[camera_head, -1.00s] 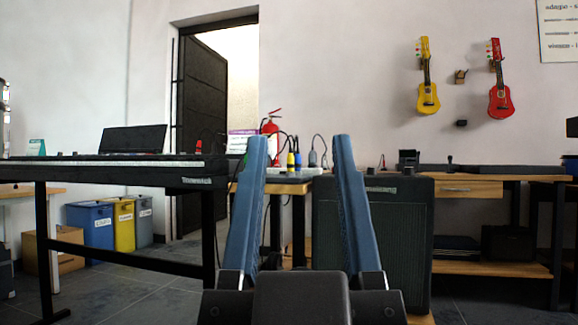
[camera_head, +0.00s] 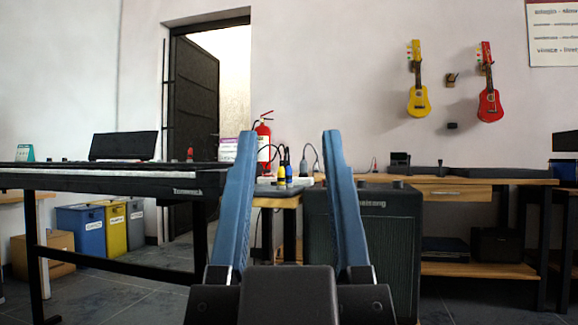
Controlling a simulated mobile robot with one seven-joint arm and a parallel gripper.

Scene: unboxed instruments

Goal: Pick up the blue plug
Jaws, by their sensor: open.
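The blue plug (camera_head: 289,166) is small and dark blue, standing on the small wooden table straight ahead in the head view. It shows in the gap between my gripper's fingers, well beyond them. A yellow plug (camera_head: 281,173) is close beside it on the left, and a grey plug (camera_head: 303,167) on the right. Thin dark cables arch up from the plugs. My gripper (camera_head: 289,134) is open and empty, its two blue fingers pointing forward and spread apart. The fingers hide parts of the small table (camera_head: 275,202).
A black keyboard (camera_head: 100,181) on a stand is at left. A dark amplifier (camera_head: 375,238) stands right of the small table. A red fire extinguisher (camera_head: 263,140) is behind the plugs. A wooden desk (camera_head: 455,193) runs along the wall at right.

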